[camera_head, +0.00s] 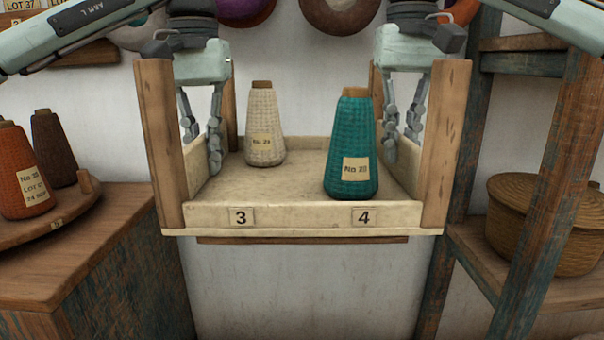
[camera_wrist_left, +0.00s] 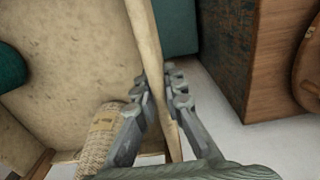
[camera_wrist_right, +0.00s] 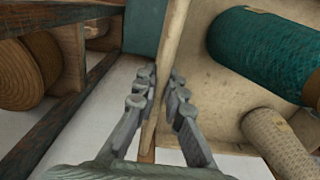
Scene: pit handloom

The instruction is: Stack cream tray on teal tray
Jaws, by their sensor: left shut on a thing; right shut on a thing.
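The cream tray (camera_head: 300,219) has wooden corner posts, a low front edge labelled 3 and 4, and looks about level. It carries a cream yarn cone (camera_head: 264,125) at the back left and a teal yarn cone (camera_head: 351,145) at the front right, both upright. My left gripper (camera_head: 202,150) is shut on the tray's left side wall, one finger on each side, as the left wrist view shows (camera_wrist_left: 158,95). My right gripper (camera_head: 402,140) is shut likewise on the right side wall (camera_wrist_right: 160,95). I cannot make out the teal tray in the head view.
A wooden cabinet (camera_head: 110,260) with a round board of cones stands at the left. A weathered shelf frame (camera_head: 560,170) with a lidded basket (camera_head: 545,222) stands close at the right. A brown wooden strip (camera_head: 300,240) shows just under the tray. White wall is behind.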

